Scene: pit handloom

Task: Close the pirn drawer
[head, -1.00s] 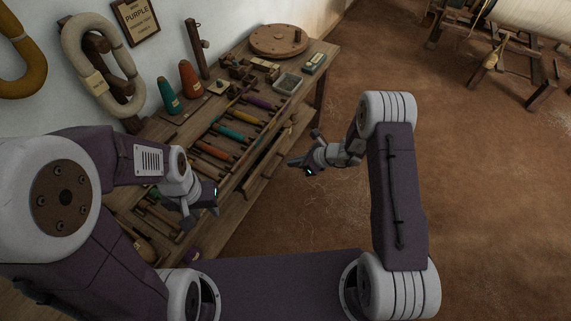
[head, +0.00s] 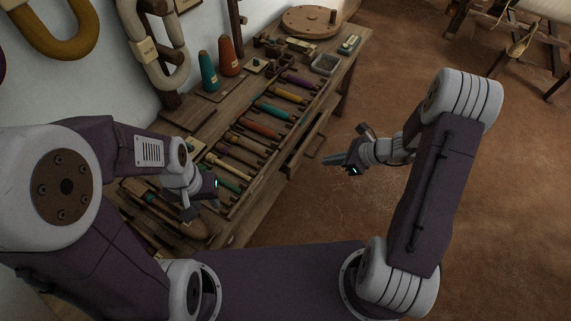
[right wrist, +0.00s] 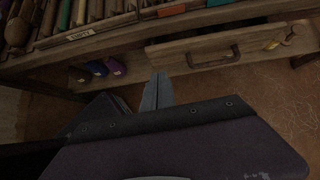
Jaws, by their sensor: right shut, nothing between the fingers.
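The pirn drawer (head: 306,148) is a wooden drawer under the bench top. It stands partly out from the bench's front side, with a dark gap behind its front. In the right wrist view its front (right wrist: 238,48) has a dark loop handle (right wrist: 213,58). My right gripper (head: 328,160) is shut and empty, out in front of the drawer and apart from it. Its fingers (right wrist: 157,90) point toward the bench, a little left of the handle in the wrist view. My left gripper (head: 202,207) hangs over the near part of the bench; its finger gap is unclear.
The bench (head: 237,228) carries a rack of coloured pirns (head: 262,130), two thread cones (head: 228,65), a grey tray (head: 325,64) and a round wooden disc (head: 311,20). Small coloured items (right wrist: 115,66) sit below the bench top.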

